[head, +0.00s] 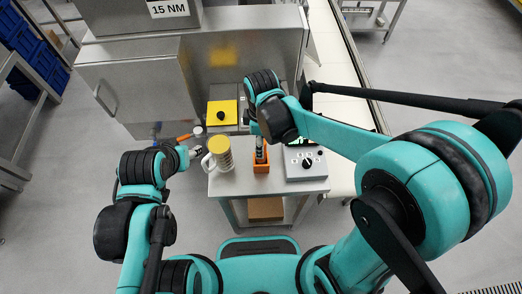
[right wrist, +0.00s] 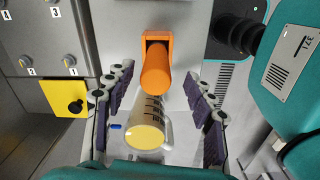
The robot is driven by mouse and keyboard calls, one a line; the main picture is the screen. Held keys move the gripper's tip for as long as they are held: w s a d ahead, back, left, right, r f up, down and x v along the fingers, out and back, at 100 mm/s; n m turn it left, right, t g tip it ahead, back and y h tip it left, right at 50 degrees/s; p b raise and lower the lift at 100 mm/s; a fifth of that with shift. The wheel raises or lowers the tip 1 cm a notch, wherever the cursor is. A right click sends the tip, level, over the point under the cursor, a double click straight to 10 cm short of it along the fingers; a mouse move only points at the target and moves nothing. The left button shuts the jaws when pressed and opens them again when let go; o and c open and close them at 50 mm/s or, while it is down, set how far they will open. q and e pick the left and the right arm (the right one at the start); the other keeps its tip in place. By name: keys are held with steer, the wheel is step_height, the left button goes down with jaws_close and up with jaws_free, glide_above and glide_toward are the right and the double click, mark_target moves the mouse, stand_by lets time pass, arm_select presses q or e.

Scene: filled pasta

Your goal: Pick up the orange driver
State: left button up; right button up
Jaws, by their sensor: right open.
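The orange driver (right wrist: 155,68) shows in the right wrist view as a thick orange cylinder at an orange holder (right wrist: 156,38). In the head view the orange holder (head: 261,169) stands at the table's front edge, with my right gripper (head: 261,150) just above and hiding most of the driver. My right gripper (right wrist: 161,75) is open, its purple-padded fingers on either side of the driver with gaps showing. My left gripper (head: 188,152) is left of the table beside a mug; its jaws are too small to read.
A whitish mug with a yellow top (head: 218,152) stands left of the holder; it also shows in the right wrist view (right wrist: 147,133). A grey box with a black knob (head: 305,160) sits to the right. A yellow panel with a knob (head: 222,112) is behind.

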steer(key=f, duration=0.2)
steer(key=f+b, duration=0.1)
steer(key=f, duration=0.2)
steer(key=f+b, duration=0.1)
steer(key=f, duration=0.1)
steer(key=shift+w+f, duration=0.25)
jaws_close()
